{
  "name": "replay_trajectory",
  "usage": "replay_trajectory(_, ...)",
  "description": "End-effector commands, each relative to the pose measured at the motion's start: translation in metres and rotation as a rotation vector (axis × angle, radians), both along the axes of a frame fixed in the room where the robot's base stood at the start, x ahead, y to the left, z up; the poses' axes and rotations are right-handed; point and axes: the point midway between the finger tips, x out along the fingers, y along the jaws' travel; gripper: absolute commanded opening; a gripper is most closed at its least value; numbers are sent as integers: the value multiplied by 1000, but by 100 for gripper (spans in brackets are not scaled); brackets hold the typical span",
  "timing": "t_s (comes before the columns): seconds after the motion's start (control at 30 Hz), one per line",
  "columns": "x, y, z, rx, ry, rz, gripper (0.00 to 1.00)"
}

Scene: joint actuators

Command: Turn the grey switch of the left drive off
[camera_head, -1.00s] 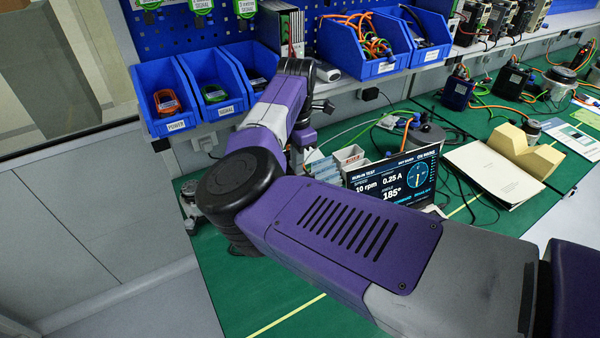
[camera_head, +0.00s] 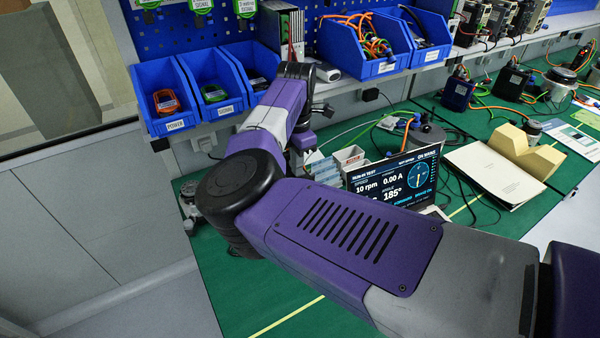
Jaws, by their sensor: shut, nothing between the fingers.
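A grey finned unit (camera_head: 283,30) stands on the shelf at the upper middle, just behind my wrist; I cannot tell whether it is the left drive. No grey switch can be made out. My arm reaches from the lower right to the wrist in front of the shelf edge. A display (camera_head: 393,183) on the bench, partly covered by my arm, reads 10 rpm, 0.00 A and 185°.
Blue bins (camera_head: 175,127) line the shelf left and right of my wrist. Dark drive units (camera_head: 470,22) stand at the upper right. A motor (camera_head: 427,136), cables, an open book (camera_head: 493,172) and a yellow block (camera_head: 524,150) occupy the green bench.

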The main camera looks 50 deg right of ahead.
Motion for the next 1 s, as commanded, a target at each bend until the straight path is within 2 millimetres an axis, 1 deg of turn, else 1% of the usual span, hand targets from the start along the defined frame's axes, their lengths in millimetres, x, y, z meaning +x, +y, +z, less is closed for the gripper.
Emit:
replay_trajectory(0.07,-1,0,-1,0,1,-1,0)
replay_trajectory(0.17,-1,0,4,0,1,-1,0)
replay_trajectory(1.0,0,0,65,1,0,0,0)
